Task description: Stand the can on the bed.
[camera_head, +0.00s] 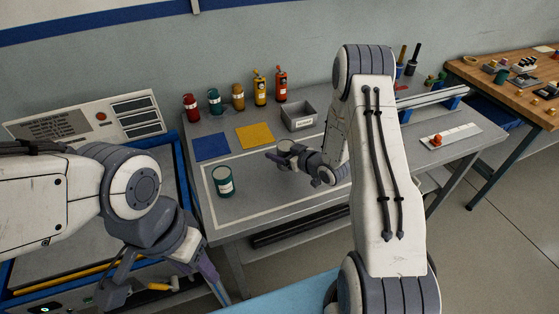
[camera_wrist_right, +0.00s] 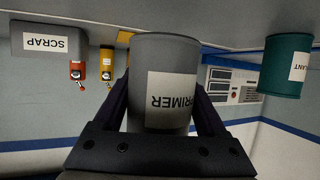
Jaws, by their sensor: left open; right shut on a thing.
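A grey can with a white PRIMER label (camera_wrist_right: 165,60) is between the fingers of my right gripper (camera_wrist_right: 163,115). In the head view that can (camera_head: 286,146) is over the right part of the grey workbench, partly hidden by the gripper (camera_head: 284,158). I cannot tell whether its base touches the bench. A teal can (camera_head: 223,183) stands upright on the bench to the left; it also shows in the right wrist view (camera_wrist_right: 285,68). A blue-framed machine with a grey flat bed (camera_head: 50,262) is at the left. My left gripper (camera_head: 165,280) is open over its front part.
Several coloured bottles (camera_head: 238,97) line the bench's back. Blue (camera_head: 211,147) and yellow (camera_head: 256,136) mats and a grey SCRAP bin (camera_head: 299,117) lie before them. A control panel (camera_head: 90,117) stands behind the machine. A wooden table (camera_head: 500,85) is at far right.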

